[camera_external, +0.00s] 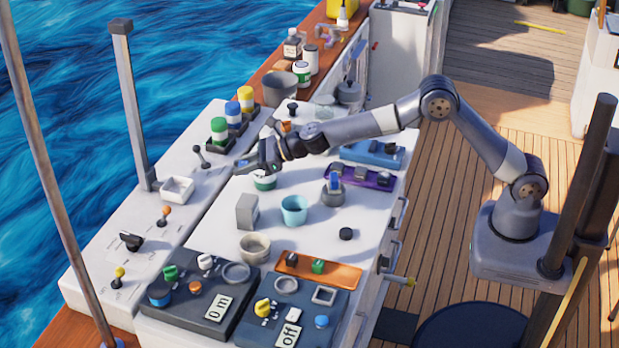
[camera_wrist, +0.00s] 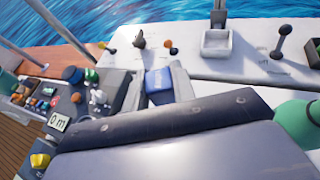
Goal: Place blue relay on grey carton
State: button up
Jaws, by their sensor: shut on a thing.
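My gripper (camera_external: 246,165) hangs above the white worktop, over its left side near the raised ledge. In the wrist view its fingers are closed on a blue relay (camera_wrist: 158,86) with pale lettering on its face. The relay is hard to make out in the external view. The grey carton (camera_external: 247,212), a plain upright box, stands on the worktop below and in front of my gripper, apart from it. Its top looks bare. I cannot pick out the carton with certainty in the wrist view.
A turquoise cup (camera_external: 294,211) stands just right of the carton, and a beige bowl (camera_external: 255,248) in front. A green-and-white round container (camera_external: 264,181) sits close under my gripper. Levers and a white tray (camera_external: 177,190) line the ledge. Switch panels (camera_external: 205,290) fill the front.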

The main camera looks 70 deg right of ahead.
aim_at(247, 201)
jog(key=shift+f+b, duration=3.85)
jog(key=shift+f, duration=1.1)
jog(key=shift+f, duration=0.2)
jog(key=o, duration=1)
jog(key=shift+r, duration=0.15)
jog(key=shift+r, duration=0.1)
jog(key=b+v, duration=0.4)
jog(key=v, duration=0.8)
